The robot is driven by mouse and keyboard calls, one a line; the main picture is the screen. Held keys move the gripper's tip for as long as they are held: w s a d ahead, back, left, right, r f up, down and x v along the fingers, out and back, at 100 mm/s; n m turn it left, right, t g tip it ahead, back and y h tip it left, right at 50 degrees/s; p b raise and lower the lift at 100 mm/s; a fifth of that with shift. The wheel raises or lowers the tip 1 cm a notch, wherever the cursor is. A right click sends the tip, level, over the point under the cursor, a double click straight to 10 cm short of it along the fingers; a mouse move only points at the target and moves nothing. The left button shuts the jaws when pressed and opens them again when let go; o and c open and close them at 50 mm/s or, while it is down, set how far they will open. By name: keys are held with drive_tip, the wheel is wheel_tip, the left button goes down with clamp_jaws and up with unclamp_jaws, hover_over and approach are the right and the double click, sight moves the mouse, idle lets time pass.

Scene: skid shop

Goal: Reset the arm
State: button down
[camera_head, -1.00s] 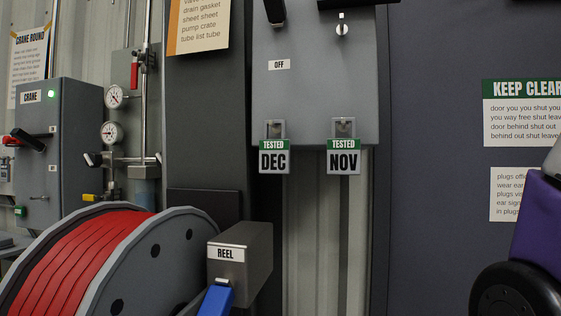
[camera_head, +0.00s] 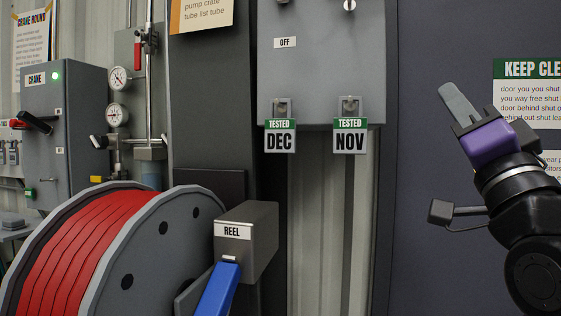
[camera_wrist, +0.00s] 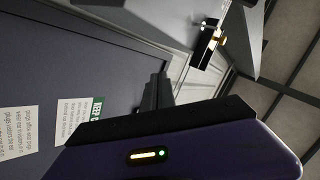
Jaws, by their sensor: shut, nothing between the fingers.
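My gripper (camera_head: 459,104) is at the right of the head view, on my black arm with a purple housing. Its grey fingers point up and to the left, and they are shut with nothing held. It is in front of the dark wall panel, right of the grey switch box (camera_head: 330,75), and appears apart from it. In the wrist view the purple housing fills the bottom, and the dark fingers (camera_wrist: 154,93) stand together beyond it.
Tags DEC (camera_head: 280,137) and NOV (camera_head: 350,137) hang below the switch box. A red hose reel (camera_head: 85,250) and a REEL box (camera_head: 246,240) with a blue lever (camera_head: 218,290) stand lower left. The CRANE box (camera_head: 62,130) is far left. A KEEP CLEAR sign (camera_head: 525,100) is behind my arm.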

drive_tip(key=s+a+f+n+g, duration=0.1)
drive_tip(key=s+f+n, duration=0.15)
drive_tip(key=f, duration=0.95)
drive_tip(key=s+f+n+g, duration=0.15)
drive_tip(key=s+f, duration=0.25)
drive_tip(key=f, duration=0.8)
drive_tip(key=s+a+f+n+g, duration=0.15)
drive_tip(key=s+f, duration=0.25)
drive_tip(key=f, duration=0.7)
drive_tip(key=s+a+f+n+g, duration=0.1)
drive_tip(key=s+f+g, duration=0.3)
drive_tip(key=s+f, duration=0.7)
drive_tip(key=s+a+f+n+g, duration=0.1)
drive_tip(key=s+f+g, duration=0.3)
drive_tip(key=s+f, duration=0.8)
drive_tip(key=s+n, duration=0.1)
drive_tip(key=s, duration=0.5)
drive_tip(key=shift+s+f+n, duration=0.2)
drive_tip(key=shift+s+n, duration=0.15)
